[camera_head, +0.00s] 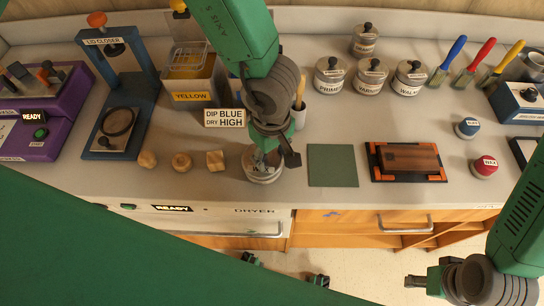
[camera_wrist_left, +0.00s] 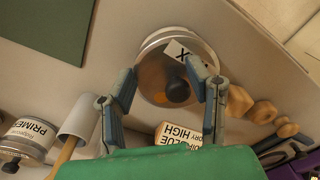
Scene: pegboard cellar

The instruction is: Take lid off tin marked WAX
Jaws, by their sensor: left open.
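A round metal tin (camera_head: 264,176) stands near the front edge of the bench, left of the green mat. In the left wrist view the tin (camera_wrist_left: 146,47) has its lid (camera_wrist_left: 155,72) on, with a dark round knob (camera_wrist_left: 178,91) and a white label. Only an X can be read on the label. My left gripper (camera_head: 268,158) is above this tin and hides part of it. In the left wrist view its fingers (camera_wrist_left: 162,70) are open, one on each side of the knob and apart from it. My right gripper (camera_head: 415,282) is low at the right, away from the bench top.
Close by are wooden blocks (camera_head: 182,162), a BLUE/HIGH sign (camera_head: 225,118), the green mat (camera_head: 332,166) and a black-orange tray (camera_head: 437,177). Several lidded tins, including PRIMER (camera_head: 329,78), stand behind. A yellow dip tank (camera_head: 192,83) and lid closer (camera_head: 118,70) are left.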

